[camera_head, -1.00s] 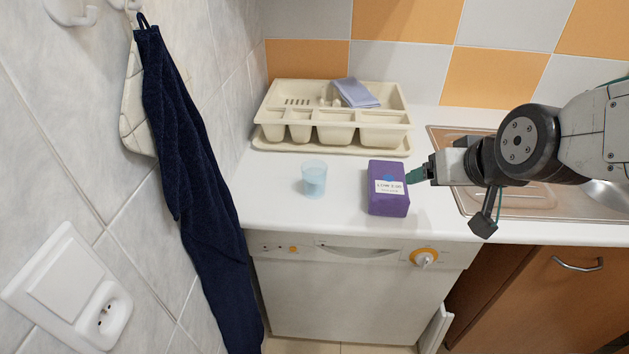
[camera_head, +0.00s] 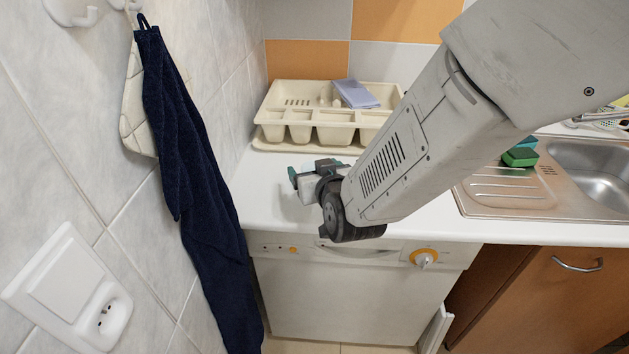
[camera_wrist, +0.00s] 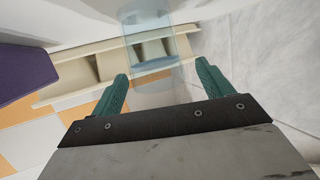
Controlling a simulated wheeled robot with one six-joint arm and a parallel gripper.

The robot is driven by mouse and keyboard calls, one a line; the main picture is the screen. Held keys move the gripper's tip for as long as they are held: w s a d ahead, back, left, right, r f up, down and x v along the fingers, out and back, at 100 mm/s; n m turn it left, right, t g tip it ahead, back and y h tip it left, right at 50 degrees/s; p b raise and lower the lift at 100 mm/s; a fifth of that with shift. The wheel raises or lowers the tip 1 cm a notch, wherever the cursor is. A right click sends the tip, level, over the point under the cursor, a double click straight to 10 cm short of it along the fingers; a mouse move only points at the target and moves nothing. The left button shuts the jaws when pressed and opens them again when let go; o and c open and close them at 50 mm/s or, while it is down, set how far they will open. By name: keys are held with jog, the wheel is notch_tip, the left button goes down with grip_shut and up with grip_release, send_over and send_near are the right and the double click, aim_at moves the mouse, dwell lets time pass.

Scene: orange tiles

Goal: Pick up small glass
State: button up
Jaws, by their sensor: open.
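The small glass (camera_wrist: 150,50) is clear pale blue and stands on the white counter. In the wrist view it is just beyond my fingertips, roughly in line with the gap between them. In the head view my gripper and arm hide nearly all of it. My gripper (camera_wrist: 163,72) is open and empty, with its two green fingers spread apart. In the head view my gripper (camera_head: 296,178) is low over the counter at the glass's place. I cannot tell whether a finger touches the glass.
A beige cutlery tray (camera_head: 290,147) is behind. A tiled wall and dark blue towel (camera_head: 185,150) are left. The sink (camera_head: 600,165) and a green sponge (camera_head: 521,153) are right.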

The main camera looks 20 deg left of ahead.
jog(key=shift+x, duration=1.35)
jog(key=c, duration=1.2)
jog(key=shift+c, duration=0.2)
jog(key=shift+r, duration=0.1)
